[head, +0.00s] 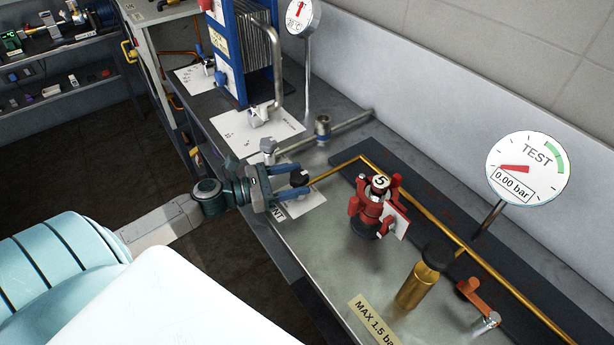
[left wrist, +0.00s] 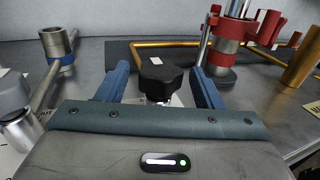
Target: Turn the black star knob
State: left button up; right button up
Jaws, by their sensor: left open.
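The black star knob (head: 298,177) sits on a small fitting at the near end of the brass pipe, on the steel bench. In the left wrist view the black star knob (left wrist: 161,74) shows as a black lobed head with a pale mark, on a metal stem. My left gripper (head: 289,182) is open, reaching in from the left, one blue finger on each side of the knob. In the left wrist view my left gripper (left wrist: 160,80) shows a gap between each finger and the knob. Its lower stem is partly hidden by the gripper body. My right gripper is not in view.
A red valve marked 5 (head: 373,205) stands to the right of the knob. A brass cylinder with a black cap (head: 417,284), an orange lever (head: 477,300) and a TEST gauge (head: 529,168) are farther right. Pipe fittings (head: 322,128) and a blue plate unit (head: 240,50) lie behind.

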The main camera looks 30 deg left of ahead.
pick_arm(q)
jog(key=shift+p+x, duration=0.35)
jog(key=shift+x, duration=1.5)
jog(key=shift+p, duration=0.3)
jog(key=c, duration=1)
